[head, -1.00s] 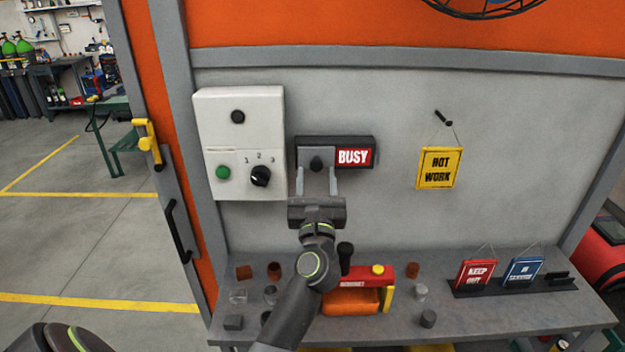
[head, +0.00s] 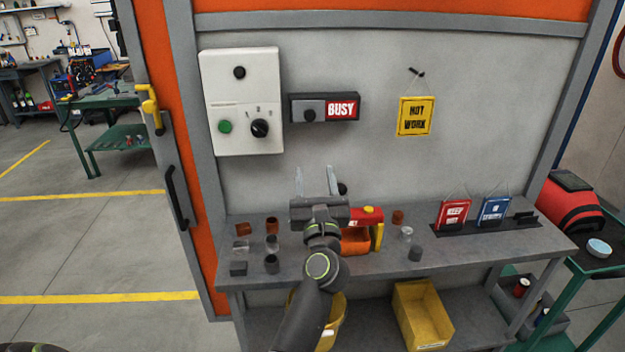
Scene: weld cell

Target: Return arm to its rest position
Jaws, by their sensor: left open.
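My left gripper (head: 316,182) is open and empty. Its two fingers point at the grey wall panel, below the BUSY sign and above the back of the workbench. The BUSY slider sign (head: 341,108) is on the wall; its dark knob cover stands at the left and the red BUSY field shows at the right. The gripper is apart from it. My left arm comes up from the bottom middle and hides part of the bench and a yellow bin. My right gripper is not in view.
A white control box (head: 241,88) and a yellow HOT WORK sign (head: 416,116) are on the wall. The workbench (head: 480,250) holds small cups and blocks, a red and orange tool (head: 357,241) near my gripper, and a sign rack (head: 480,230). A yellow bin (head: 424,313) stands below.

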